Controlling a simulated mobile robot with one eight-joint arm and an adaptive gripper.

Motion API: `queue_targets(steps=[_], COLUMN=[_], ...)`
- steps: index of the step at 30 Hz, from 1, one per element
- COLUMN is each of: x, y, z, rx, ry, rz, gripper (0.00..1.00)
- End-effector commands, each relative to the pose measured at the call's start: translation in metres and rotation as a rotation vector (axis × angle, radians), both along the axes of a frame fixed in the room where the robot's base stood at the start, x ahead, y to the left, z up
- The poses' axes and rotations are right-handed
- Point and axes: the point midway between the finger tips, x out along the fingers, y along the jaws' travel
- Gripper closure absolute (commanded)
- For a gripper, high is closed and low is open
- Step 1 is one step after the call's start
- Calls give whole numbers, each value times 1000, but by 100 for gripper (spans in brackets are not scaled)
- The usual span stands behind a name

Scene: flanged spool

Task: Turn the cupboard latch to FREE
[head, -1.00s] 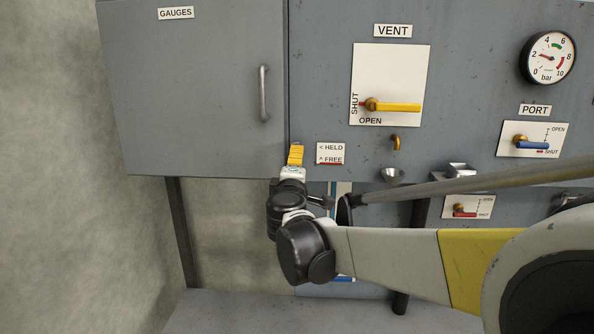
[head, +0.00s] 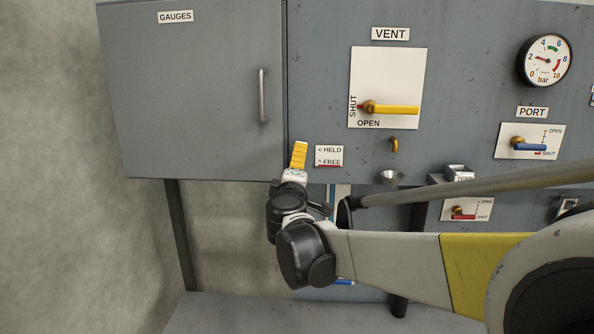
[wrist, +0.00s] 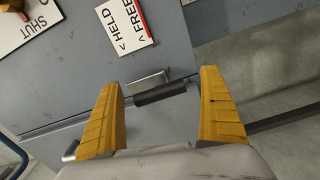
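The cupboard latch (wrist: 160,94) shows in the wrist view as a short dark bar beside a small metal plate on the panel. It lies between the two yellow fingers of my gripper (wrist: 157,84), with gaps on both sides. The gripper is open and holds nothing. In the head view my gripper (head: 299,156) is at the cupboard door's lower right corner and hides the latch. A white label (head: 329,156) right of it reads HELD with a left arrow and FREE with an up arrow; it also shows in the wrist view (wrist: 124,22). The cupboard door (head: 200,95) looks closed.
The door has a vertical handle (head: 263,95). Open space lies under the cupboard.

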Motion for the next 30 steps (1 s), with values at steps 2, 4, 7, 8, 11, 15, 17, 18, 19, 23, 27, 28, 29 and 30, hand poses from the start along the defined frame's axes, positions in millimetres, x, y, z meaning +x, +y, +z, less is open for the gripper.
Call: queue_targets(steps=[2, 4, 7, 8, 11, 15, 17, 18, 19, 23, 27, 28, 29, 30], x=[0, 0, -2, -4, -16, -46, -60, -70, -76, -100, -115, -117, -119, -120], y=[0, 1, 1, 1, 2, 3, 3, 4, 4, 4, 4, 4, 5, 4], z=[0, 1, 1, 1, 1, 1, 1, 1, 1, 1, 1, 1, 1, 1], rx=[-1, -1, -2, -2, -2, -1, -1, -1, -1, -1, -1, -1, -1, -1], ry=[0, 0, 0, 0, -1, -1, -1, -1, -1, 0, 0, 0, 0, 0], rz=[1, 1, 2, 2, 4, 4, 4, 4, 4, 3, 1, 1, 1, 1], gripper=[9, 9, 9, 9, 9, 9, 9, 9, 9, 9, 9, 9, 9, 9])
